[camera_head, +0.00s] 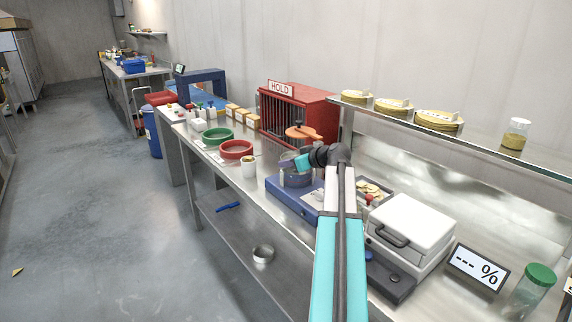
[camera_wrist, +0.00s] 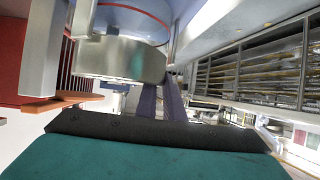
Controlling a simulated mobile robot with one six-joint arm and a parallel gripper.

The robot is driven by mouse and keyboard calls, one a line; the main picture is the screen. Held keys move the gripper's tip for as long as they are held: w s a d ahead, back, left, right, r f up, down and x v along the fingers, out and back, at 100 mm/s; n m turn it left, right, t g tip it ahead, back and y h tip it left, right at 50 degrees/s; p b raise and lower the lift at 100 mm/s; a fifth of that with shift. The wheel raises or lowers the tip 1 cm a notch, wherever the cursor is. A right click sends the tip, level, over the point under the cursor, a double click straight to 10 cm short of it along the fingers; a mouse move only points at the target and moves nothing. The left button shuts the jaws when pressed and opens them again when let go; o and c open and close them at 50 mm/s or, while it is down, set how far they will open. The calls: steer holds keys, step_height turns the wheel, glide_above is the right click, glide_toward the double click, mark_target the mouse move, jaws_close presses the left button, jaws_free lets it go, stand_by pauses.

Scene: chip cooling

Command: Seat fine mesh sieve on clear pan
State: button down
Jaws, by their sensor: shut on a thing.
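My gripper (camera_head: 293,163) is at the blue sifting machine (camera_head: 290,203) on the bench, above its base. In the wrist view its two dark purple fingers (camera_wrist: 162,98) close at the right side of a shiny metal ring (camera_wrist: 118,60), which looks like the sieve. A round blue part (camera_wrist: 130,22) shows right against the ring. The machine's metal posts (camera_wrist: 44,48) stand to either side. In the head view a greyish, partly see-through round vessel (camera_head: 296,179) shows between the posts, probably the pan. My arm partly covers it, and I cannot tell whether ring and pan touch.
An orange clamp piece (camera_head: 302,132) is above the machine, in front of the red HOLD cage (camera_head: 318,112). Green (camera_head: 217,136) and red (camera_head: 237,149) rings lie left. A white lidded device (camera_head: 411,232) stands right.

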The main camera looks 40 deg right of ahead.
steer(key=shift+f, duration=0.25)
stand_by(0.4)
steer(key=c, duration=1.8)
jaws_free()
steer(key=b+v, duration=0.2)
steer(key=v, duration=1.2)
steer(key=shift+b, duration=0.35)
steer(key=shift+w, duration=0.1)
